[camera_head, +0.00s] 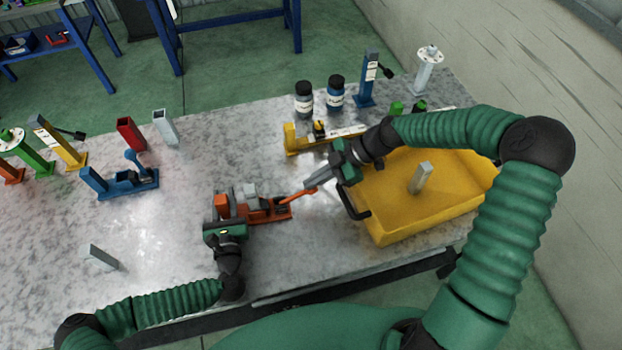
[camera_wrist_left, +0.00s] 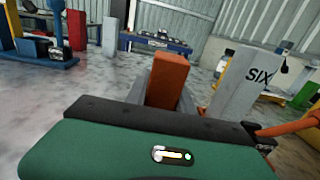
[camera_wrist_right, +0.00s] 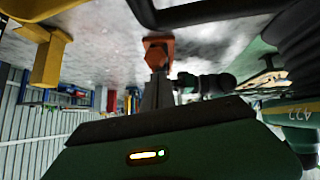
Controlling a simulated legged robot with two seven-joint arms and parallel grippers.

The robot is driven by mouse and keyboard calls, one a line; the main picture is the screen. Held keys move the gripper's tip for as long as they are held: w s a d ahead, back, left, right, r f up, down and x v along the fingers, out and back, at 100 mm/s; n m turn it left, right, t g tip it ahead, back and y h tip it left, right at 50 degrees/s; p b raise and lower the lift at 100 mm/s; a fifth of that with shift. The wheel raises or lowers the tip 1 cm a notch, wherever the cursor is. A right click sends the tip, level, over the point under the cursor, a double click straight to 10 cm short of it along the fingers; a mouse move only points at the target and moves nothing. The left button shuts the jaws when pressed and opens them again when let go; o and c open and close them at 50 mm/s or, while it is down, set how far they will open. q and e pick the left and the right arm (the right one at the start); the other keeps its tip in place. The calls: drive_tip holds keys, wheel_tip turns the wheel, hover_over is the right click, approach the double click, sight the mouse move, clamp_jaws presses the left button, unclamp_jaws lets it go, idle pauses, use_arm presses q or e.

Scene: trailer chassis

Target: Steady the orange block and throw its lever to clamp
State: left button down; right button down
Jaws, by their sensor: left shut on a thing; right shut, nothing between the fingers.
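The orange block (camera_head: 266,208) sits on the table in front of me, with a grey piece marked SIX (camera_wrist_left: 245,88) in it. Its orange upright (camera_wrist_left: 167,80) stands between the fingers of my left gripper (camera_head: 222,207), which is shut on it. The orange lever (camera_head: 299,195) sticks out low to the right of the block, toward the yellow tray. My right gripper (camera_head: 318,181) is shut and empty, its tips close to the lever's far end. In the right wrist view orange (camera_wrist_right: 158,54) shows just past the fingertips; I cannot tell whether they touch.
A yellow tray (camera_head: 400,236) with a grey piece (camera_head: 420,178) inside lies right of the block, under my right arm. A yellow clamp (camera_head: 292,141) and dark jars stand behind. A blue clamp (camera_head: 122,187) and a loose grey piece (camera_head: 99,257) are at left. Table between is clear.

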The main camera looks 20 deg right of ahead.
drive_tip(key=shift+d, duration=0.1)
use_arm(q)
drive_tip(key=shift+a, duration=0.1)
use_arm(e)
drive_tip(key=shift+d+r, duration=0.2)
drive_tip(key=shift+d, duration=0.3)
drive_tip(key=v, duration=1)
drive_tip(key=shift+d+f, duration=0.2)
